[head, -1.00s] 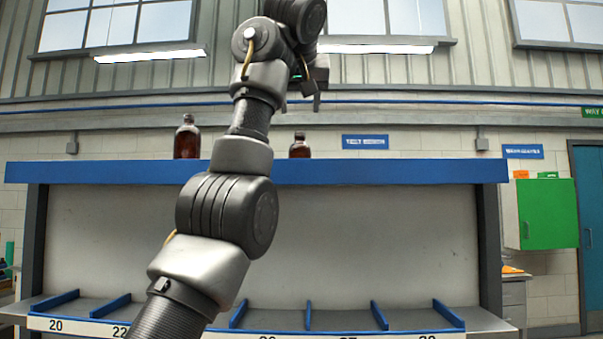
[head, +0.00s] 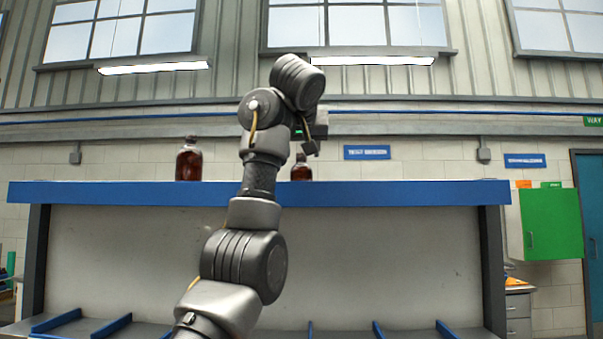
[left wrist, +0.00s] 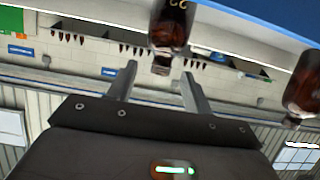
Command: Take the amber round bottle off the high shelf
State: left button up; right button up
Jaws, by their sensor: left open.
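Two amber bottles stand upright on the blue-edged high shelf (head: 110,193). The larger one (head: 188,160) is at left; the smaller-looking one (head: 301,172) is near the middle. I cannot tell from shape alone which is the round one. My left gripper (head: 312,149) is open, just above and in front of the middle bottle, partly covering its top. The left wrist view is upside down: the middle bottle (left wrist: 170,28) has its neck and cap in line between the open fingertips (left wrist: 159,72); depth is unclear. The other bottle (left wrist: 303,92) is at its right edge. My right gripper is out of view.
The shelf top right of the middle bottle is clear. Blue dividers (head: 378,330) stand on the lower ledge below. A green cabinet (head: 551,223) hangs on the wall at right. Several small dark shapes (left wrist: 130,50) show in the wrist view's background.

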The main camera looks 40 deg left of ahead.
aim_at(301, 154)
pick_arm(q)
jog(key=p+x, duration=0.2)
jog(key=x, duration=0.3)
jog(key=shift+s+a+r, duration=0.1)
jog(key=shift+s+a, duration=0.05)
jog(key=shift+a, duration=0.05)
jog(key=shift+s+d+r, duration=0.1)
jog(key=shift+s+d, duration=0.05)
jog(key=shift+d, duration=0.15)
jog(key=shift+c, duration=0.2)
jog(key=shift+a, duration=0.15)
jog(key=c, duration=0.7)
grip_shut()
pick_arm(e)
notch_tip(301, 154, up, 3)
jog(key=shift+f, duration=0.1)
